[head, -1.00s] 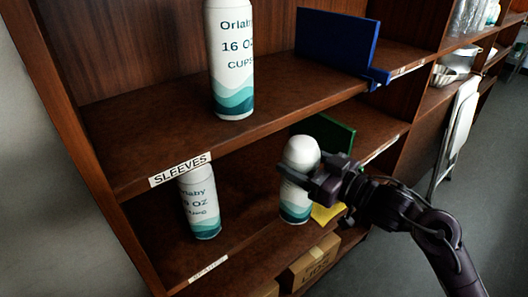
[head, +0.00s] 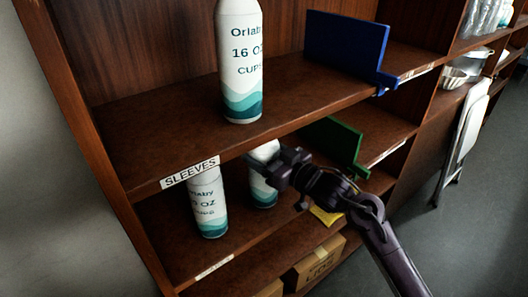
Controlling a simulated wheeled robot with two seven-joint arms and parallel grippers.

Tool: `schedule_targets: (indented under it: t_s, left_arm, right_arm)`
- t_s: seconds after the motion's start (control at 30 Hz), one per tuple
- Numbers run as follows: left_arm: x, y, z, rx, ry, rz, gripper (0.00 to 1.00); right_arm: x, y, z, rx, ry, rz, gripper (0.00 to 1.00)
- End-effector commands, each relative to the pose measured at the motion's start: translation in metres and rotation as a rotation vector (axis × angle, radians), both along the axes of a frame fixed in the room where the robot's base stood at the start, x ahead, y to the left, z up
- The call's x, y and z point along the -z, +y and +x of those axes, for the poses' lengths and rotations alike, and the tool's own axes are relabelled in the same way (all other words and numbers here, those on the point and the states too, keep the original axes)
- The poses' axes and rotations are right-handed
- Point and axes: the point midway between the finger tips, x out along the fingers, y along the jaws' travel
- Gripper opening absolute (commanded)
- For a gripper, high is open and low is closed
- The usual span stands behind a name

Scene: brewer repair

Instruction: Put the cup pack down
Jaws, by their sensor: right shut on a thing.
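A white cup pack with a teal wave pattern (head: 263,190) is upright at the lower shelf, beside another pack. My right gripper (head: 268,166) is shut on this cup pack near its upper part, partly covering it. I cannot tell whether its base touches the shelf. A second cup pack (head: 208,205) stands to its left on the lower shelf. A taller pack marked 16 OZ cups (head: 240,65) stands on the upper shelf. My left gripper is not in view.
A blue divider (head: 345,45) stands on the upper shelf (head: 165,140), and a green divider (head: 335,142) on the lower one. A yellow item (head: 325,215) lies near the shelf's front edge. Cardboard boxes (head: 318,262) sit below. A folded white chair (head: 462,135) leans at right.

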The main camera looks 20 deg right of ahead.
Motion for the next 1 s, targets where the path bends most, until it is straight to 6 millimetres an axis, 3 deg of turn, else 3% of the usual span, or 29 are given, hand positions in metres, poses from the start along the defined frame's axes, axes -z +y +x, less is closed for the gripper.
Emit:
schedule_targets:
  t_s: [0.3,0.33,0.47,0.83,1.0]
  left_arm:
    - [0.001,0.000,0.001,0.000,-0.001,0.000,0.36]
    - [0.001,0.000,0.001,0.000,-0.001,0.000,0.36]
    - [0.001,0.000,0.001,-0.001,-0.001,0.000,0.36]
    - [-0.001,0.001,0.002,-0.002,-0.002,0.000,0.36]
    - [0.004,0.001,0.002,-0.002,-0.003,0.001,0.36]
  right_arm:
    - [0.001,0.000,0.000,0.000,-0.005,0.002,0.18]
    - [0.002,0.000,0.000,0.000,-0.002,0.000,0.70]
    - [0.002,0.000,0.000,0.000,-0.002,0.000,0.87]
    - [-0.004,0.000,0.000,0.000,-0.004,0.000,0.89]
    - [0.001,-0.013,-0.022,0.001,0.000,-0.002,0.89]
